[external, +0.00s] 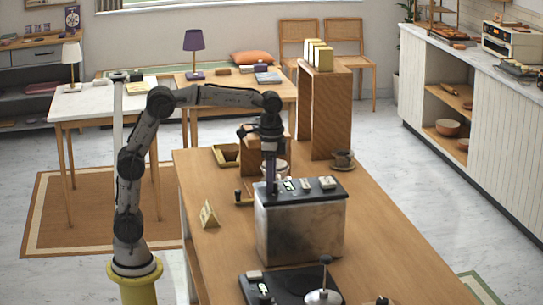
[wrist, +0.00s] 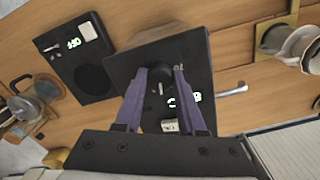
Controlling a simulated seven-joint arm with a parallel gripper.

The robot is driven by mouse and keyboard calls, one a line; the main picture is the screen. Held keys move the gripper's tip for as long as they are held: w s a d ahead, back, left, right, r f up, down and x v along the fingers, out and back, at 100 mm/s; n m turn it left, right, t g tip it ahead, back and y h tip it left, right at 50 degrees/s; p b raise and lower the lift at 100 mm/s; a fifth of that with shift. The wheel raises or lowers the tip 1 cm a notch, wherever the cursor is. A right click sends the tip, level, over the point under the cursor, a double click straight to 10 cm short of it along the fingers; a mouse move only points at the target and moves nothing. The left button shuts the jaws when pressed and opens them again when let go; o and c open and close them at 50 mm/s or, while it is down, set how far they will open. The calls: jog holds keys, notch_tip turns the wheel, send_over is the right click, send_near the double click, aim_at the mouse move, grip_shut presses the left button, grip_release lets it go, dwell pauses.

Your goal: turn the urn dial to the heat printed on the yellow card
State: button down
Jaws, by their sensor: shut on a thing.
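The urn (external: 300,228) is a steel box with a black top, standing on the wooden table. My gripper (external: 270,188) points down at the left end of the top. In the wrist view the purple fingers of my gripper (wrist: 162,72) stand on either side of the dark dial (wrist: 153,113), shut on it and partly hiding it. The yellow card (external: 208,215) stands tilted left of the urn; its print is too small to read.
A dark cup on a saucer (external: 343,160) and a tall wooden stand (external: 325,110) are behind. The table right of the urn is clear.

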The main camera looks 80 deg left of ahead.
jog(key=m, duration=0.4)
jog(key=shift+r+m, duration=0.1)
jog(key=shift+m, duration=0.2)
jog(key=m, duration=0.3)
jog(key=shift+m, duration=0.4)
jog(key=m, duration=0.3)
jog(key=shift+w, duration=0.1)
jog(key=shift+m, duration=2)
jog(key=c, duration=0.5)
grip_release()
